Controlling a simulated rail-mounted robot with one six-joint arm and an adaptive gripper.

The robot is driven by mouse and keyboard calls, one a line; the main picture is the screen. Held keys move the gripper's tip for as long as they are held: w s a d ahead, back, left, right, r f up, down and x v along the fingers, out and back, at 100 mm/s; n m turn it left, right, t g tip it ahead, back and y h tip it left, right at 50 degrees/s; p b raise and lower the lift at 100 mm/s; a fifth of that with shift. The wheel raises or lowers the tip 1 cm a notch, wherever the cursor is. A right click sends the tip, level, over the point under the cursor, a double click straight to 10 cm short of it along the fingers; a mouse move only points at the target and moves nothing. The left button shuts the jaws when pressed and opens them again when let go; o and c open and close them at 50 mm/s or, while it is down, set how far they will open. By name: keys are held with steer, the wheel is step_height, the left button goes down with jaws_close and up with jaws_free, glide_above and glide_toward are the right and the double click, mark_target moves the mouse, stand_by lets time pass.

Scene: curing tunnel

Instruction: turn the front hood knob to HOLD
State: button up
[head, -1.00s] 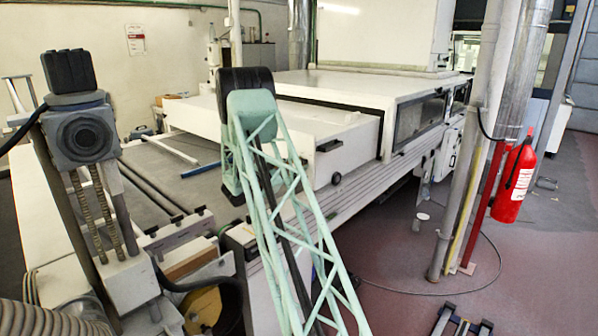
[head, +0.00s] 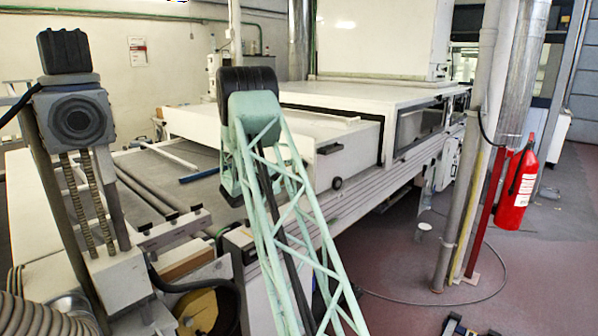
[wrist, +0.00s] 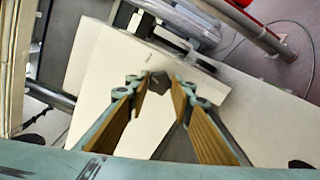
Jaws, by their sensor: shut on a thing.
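In the wrist view my gripper (wrist: 157,84) has its two tan-padded fingers closed about a small dark faceted knob (wrist: 157,80). The knob sits between the fingertips against a pale panel (wrist: 105,65). Its marking and the HOLD label cannot be read. In the head view the white hood (head: 350,95) stands over the conveyor bed, and a dark knob (head: 337,183) shows on its near side. I cannot tell whether this is the knob in my fingers.
Grey posts (head: 465,170) and a red fire extinguisher (head: 516,190) stand at the right. A cable (head: 440,300) lies on the red floor, which is otherwise mostly open.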

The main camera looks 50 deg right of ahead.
steer(key=m, duration=0.5)
steer(key=shift+m, duration=0.4)
stand_by(0.3)
steer(key=o, duration=0.9)
steer(key=shift+c, duration=0.2)
steer(key=shift+a, duration=0.15)
steer(key=a, duration=0.7)
steer(key=shift+w, duration=0.35)
steer(key=shift+a, duration=0.15)
